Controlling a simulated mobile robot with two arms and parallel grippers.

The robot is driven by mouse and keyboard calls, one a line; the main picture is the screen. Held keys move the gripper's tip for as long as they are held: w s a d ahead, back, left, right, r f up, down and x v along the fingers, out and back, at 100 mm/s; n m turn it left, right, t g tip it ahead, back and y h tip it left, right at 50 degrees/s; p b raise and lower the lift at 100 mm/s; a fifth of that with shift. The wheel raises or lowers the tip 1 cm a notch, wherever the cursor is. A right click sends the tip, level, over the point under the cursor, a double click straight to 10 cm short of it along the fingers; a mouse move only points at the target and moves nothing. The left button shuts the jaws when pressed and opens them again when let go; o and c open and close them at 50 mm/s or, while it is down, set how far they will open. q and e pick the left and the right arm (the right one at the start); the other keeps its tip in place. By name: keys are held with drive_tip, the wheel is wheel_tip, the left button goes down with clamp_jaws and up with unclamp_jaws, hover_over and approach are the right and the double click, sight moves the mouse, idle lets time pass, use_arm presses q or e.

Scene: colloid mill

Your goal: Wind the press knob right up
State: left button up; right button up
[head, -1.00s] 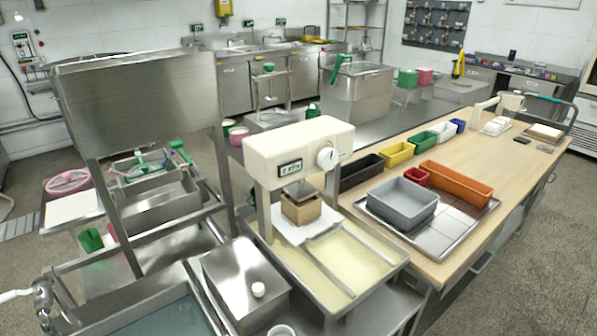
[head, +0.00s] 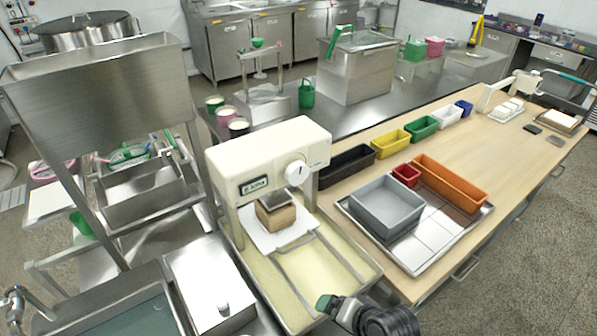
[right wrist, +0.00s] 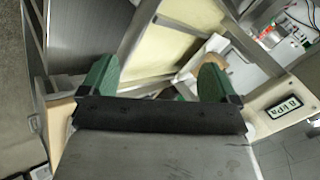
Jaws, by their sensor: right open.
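The press (head: 262,160) has a cream head with a small dark display and a round white press knob (head: 297,173) on its front face. A wooden box mould (head: 277,213) stands below the head on a white cloth. My right gripper (head: 327,303) enters at the bottom of the head view, below and in front of the press, clear of the knob. In the right wrist view its two green fingers (right wrist: 156,75) are wide apart with nothing between them. The display (right wrist: 285,103) shows at the right there and reads kPa; I cannot make out the knob. My left gripper is not in view.
A pale drain tray (head: 290,275) lies in front of the press. A steel box with a lid knob (head: 208,285) stands left of it. Right, the wooden table holds a grey tub (head: 386,208) on a steel tray and several coloured bins. Above the drain tray there is free room.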

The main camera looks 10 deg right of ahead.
drive_tip(key=w+r+m+t+y, duration=0.35)
drive_tip(key=w+r+m, duration=0.35)
drive_tip(key=w+m, duration=0.3)
drive_tip(key=m+t+p, duration=0.2)
drive_tip(key=m+t, duration=0.4)
drive_tip(key=m, duration=0.8)
approach(299, 177)
drive_tip(key=shift+h, duration=0.25)
drive_tip(key=x, duration=1)
drive_tip(key=shift+r, duration=0.1)
drive_tip(key=shift+c, duration=0.2)
drive_tip(key=c, duration=0.9)
drive_tip(key=shift+n, duration=0.3)
